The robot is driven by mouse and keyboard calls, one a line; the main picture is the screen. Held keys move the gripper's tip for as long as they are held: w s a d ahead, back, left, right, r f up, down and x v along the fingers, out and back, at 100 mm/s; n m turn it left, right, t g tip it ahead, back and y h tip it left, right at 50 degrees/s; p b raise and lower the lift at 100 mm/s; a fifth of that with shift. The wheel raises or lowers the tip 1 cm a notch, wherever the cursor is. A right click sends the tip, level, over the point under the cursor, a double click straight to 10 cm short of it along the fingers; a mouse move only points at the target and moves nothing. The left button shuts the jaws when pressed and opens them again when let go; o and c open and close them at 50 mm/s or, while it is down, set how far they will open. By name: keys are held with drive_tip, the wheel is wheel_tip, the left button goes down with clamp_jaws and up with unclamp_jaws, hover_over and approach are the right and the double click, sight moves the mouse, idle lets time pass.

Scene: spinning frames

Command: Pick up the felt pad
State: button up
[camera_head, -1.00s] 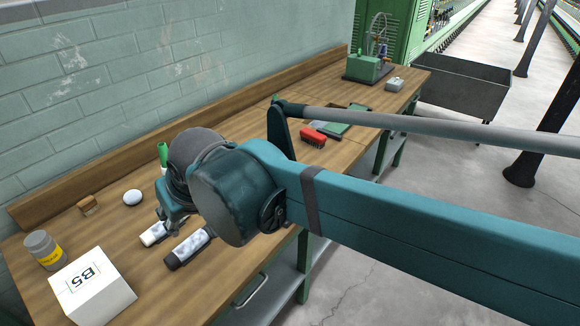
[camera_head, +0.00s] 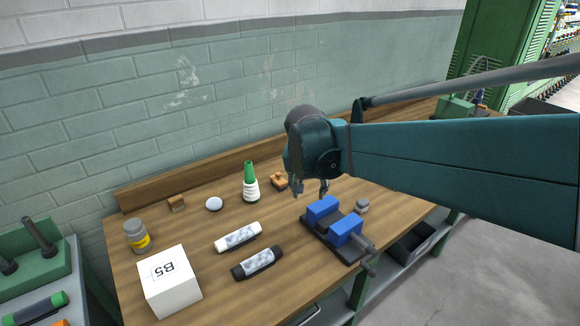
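No thing in the camera_head view is plainly a felt pad. A small white round piece (camera_head: 214,204) lies on the workbench (camera_head: 205,235), left of a green-topped white cone (camera_head: 250,183); I cannot tell if it is the pad. A small brown block (camera_head: 177,204) lies left of it. My gripper (camera_head: 311,191) hangs over the back of the bench, well right of the white piece. Its two fingers point down and are apart, with nothing seen between them. An orange-brown piece (camera_head: 280,182) lies just left of the fingers.
A blue vise (camera_head: 336,221) stands below right of my gripper, beside a small grey piece (camera_head: 362,206). A white tube (camera_head: 238,236), a black tube (camera_head: 257,262), a B5 box (camera_head: 169,284) and a grey jar (camera_head: 137,236) stand or lie left. The wall closes the back.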

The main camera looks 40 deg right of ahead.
drive_tip(key=d+m+g+p, duration=0.2)
drive_tip(key=d+m+p, duration=0.15)
drive_tip(key=d, duration=0.65)
drive_tip(key=m+g+p, duration=0.2)
drive_tip(key=m, duration=0.3)
approach(363, 201)
drive_tip(key=f, duration=0.1)
drive_tip(key=f+h, duration=0.1)
drive_tip(key=f, duration=0.1)
drive_tip(key=shift+s+d, duration=0.2)
drive_tip(key=shift+s, duration=0.2)
drive_tip(key=shift+b+x, duration=0.45)
drive_tip(key=shift+x, duration=0.75)
drive_tip(key=shift+f, duration=0.2)
drive_tip(key=shift+w+b+x, duration=0.15)
drive_tip(key=shift+b+x, duration=0.15)
drive_tip(key=shift+x, duration=0.9)
drive_tip(key=shift+w+b+x, duration=0.1)
drive_tip(key=shift+b+x, duration=0.2)
drive_tip(key=shift+x, duration=0.9)
